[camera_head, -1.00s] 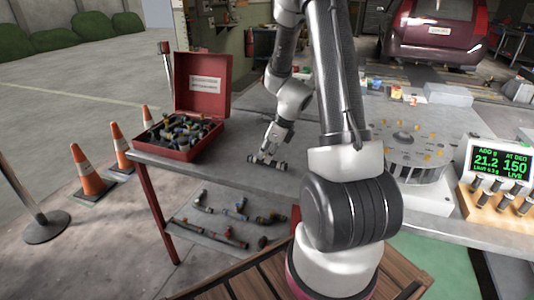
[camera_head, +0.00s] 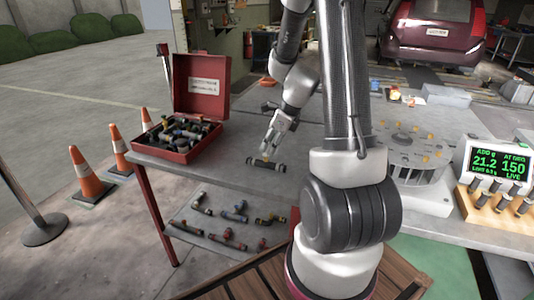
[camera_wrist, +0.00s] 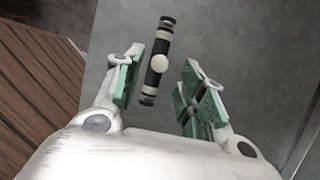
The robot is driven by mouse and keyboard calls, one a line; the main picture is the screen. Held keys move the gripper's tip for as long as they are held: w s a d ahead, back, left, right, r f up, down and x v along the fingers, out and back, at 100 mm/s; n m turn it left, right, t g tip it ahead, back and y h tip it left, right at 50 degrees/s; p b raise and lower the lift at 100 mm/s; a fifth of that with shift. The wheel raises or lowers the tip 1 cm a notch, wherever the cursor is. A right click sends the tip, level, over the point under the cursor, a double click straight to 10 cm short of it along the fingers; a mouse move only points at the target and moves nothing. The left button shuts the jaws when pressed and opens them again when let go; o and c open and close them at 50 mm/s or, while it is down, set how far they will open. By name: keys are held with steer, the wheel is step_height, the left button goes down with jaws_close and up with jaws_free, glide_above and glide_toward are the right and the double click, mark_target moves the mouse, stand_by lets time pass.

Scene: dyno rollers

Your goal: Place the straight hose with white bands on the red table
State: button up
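The straight hose (camera_head: 266,163) is short and black with pale bands. It lies flat on the grey top of the table (camera_head: 235,200) with red legs, right of the red toolbox. The wrist view shows the same hose (camera_wrist: 155,78) with white bands and a round pale spot at its middle. My gripper (camera_head: 271,147) is above the hose, pointing down. In the wrist view my gripper (camera_wrist: 163,82) has its green-padded fingers spread apart, with the hose seen beyond and between them, apart from both.
An open red toolbox (camera_head: 205,120) full of fittings stands at the table's left. Several hose pieces lie on the lower shelf (camera_head: 215,235). A round grey fixture (camera_head: 410,155) and a display (camera_head: 500,160) stand to the right. Traffic cones (camera_head: 88,178) stand at left.

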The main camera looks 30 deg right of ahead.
steer(key=s+a+r+n, duration=0.2)
steer(key=s+r+n, duration=0.2)
steer(key=r, duration=0.3)
steer(key=s+a+r+n, duration=0.2)
steer(key=s+r+n, duration=0.1)
steer(key=r+n, duration=0.3)
steer(key=s+a+r+n+h, duration=0.1)
steer(key=s+r+n, duration=0.3)
steer(key=s+n, duration=0.3)
steer(key=s+a+r+n+h, duration=0.1)
steer(key=s+r+n, duration=0.3)
steer(key=s+n, duration=0.4)
steer(key=n, duration=0.3)
steer(key=shift+a+t+h, duration=0.2)
steer(key=shift+t+h, duration=0.1)
steer(key=shift+h, duration=0.1)
